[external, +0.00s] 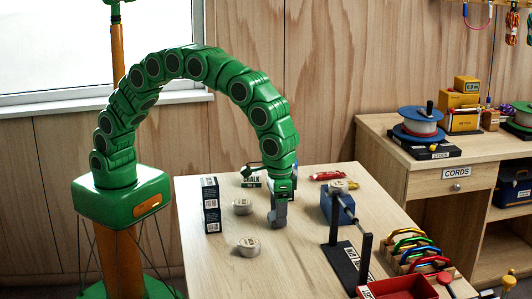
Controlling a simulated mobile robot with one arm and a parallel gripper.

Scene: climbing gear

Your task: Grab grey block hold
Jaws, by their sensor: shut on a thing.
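The grey block hold (278,214) is a small grey block at the middle of the table, directly below the end of my green arm. My gripper (281,197) points down and is shut on the upper part of the block. The fingers are small here and partly merge with the block. I cannot tell whether the block's lower end touches the table.
A chalk item (251,178) lies behind. A blue device (338,206), a black stand (350,262) and a carabiner rack (414,250) are to the right.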

